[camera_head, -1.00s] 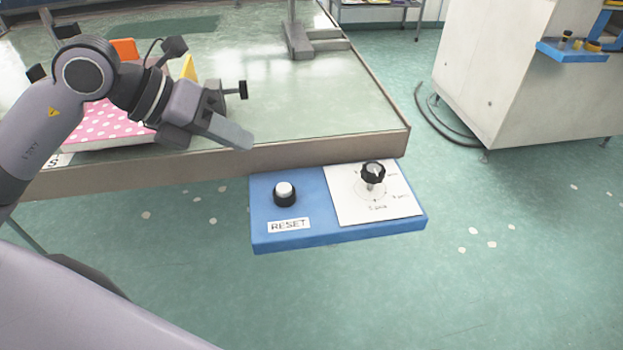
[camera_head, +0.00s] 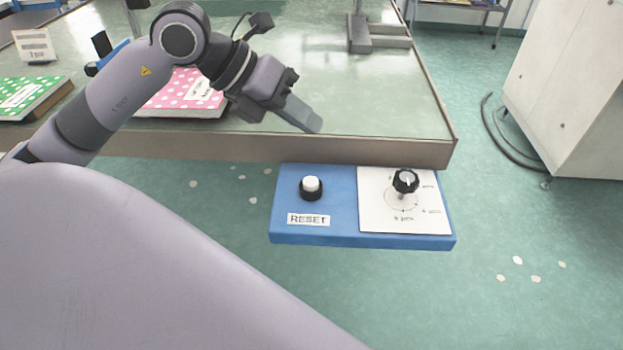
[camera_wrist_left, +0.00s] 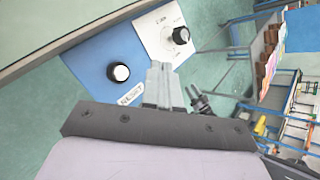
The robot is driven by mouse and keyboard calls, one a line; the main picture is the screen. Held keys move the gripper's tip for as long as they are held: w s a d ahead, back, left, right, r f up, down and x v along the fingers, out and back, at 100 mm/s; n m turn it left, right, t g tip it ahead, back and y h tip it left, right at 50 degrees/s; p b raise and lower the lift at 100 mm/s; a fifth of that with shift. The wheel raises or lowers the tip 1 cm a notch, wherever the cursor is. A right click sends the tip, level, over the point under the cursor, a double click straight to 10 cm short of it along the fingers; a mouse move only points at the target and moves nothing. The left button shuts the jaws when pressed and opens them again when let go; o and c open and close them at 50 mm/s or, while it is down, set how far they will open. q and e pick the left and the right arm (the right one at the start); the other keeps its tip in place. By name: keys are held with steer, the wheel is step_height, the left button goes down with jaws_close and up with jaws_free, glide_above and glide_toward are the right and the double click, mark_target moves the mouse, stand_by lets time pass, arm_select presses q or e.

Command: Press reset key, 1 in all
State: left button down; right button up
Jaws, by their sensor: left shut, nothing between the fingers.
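The reset key (camera_head: 311,187) is a white round button in a black collar on a blue panel (camera_head: 340,241), above a RESET label (camera_head: 308,219). In the head view my left gripper (camera_head: 312,123) is shut and empty, above the table's front edge and beyond the key in the picture, apart from it. My right gripper is not in view.
A black knob (camera_head: 405,181) stands on a white dial plate on the panel's right half. The table (camera_head: 380,150) lies behind the panel. A pink dotted book (camera_head: 180,95) and a green dotted book (camera_head: 32,97) lie on it. A white cabinet (camera_head: 570,90) is at right.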

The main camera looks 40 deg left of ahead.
arm_select(q)
steer(key=b, duration=0.6)
glide_above(305, 181)
step_height(305, 181, down, 7)
steer(key=shift+f, duration=0.2)
steer(key=shift+f+b, duration=0.35)
steer(key=shift+f, duration=0.25)
stand_by(1.0)
steer(key=shift+f+b, duration=0.45)
steer(key=shift+b, duration=0.05)
